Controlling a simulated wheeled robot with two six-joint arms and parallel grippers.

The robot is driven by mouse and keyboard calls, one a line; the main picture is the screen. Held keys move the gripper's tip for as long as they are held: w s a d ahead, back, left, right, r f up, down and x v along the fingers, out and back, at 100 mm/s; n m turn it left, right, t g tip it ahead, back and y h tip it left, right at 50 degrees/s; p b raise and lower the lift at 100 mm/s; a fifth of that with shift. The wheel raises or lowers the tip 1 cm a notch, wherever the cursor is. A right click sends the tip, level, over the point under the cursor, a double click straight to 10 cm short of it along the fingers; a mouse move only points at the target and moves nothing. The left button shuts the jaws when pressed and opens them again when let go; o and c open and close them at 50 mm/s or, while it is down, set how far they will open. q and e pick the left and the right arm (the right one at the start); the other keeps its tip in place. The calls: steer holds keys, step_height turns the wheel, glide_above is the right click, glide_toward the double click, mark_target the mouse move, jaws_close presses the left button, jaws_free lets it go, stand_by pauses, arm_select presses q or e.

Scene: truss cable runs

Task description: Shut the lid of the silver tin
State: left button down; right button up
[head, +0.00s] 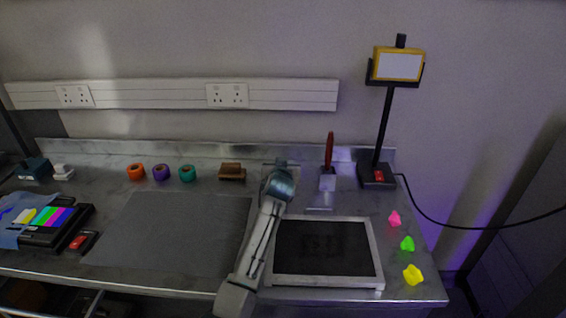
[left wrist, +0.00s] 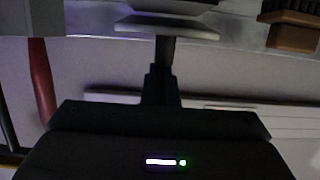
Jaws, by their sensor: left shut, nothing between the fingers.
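The silver tin is mostly hidden behind my left arm in the head view; only a thin grey edge (head: 267,163) that looks like part of it shows. In the left wrist view, which is upside down, the tin (left wrist: 170,4) is cut off by the top edge. A flat silver plate, apparently its lid (left wrist: 165,27), lies close to it with a dark gap between. My left gripper (left wrist: 166,45) is shut and empty, its fingertips at the plate; I cannot tell if they touch. In the head view my wrist hides the fingers. My right gripper is not in view.
A brown brush (head: 232,172) stands left of my arm and a silver block with a red-handled tool (head: 329,150) right of it. A black screen stand (head: 378,175) is farther right. A dark framed panel (head: 325,248) lies in front. The grey mat (head: 170,232) is clear.

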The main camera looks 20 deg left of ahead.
arm_select(q)
steer(key=shift+s+f, duration=0.15)
steer(key=shift+f, duration=0.05)
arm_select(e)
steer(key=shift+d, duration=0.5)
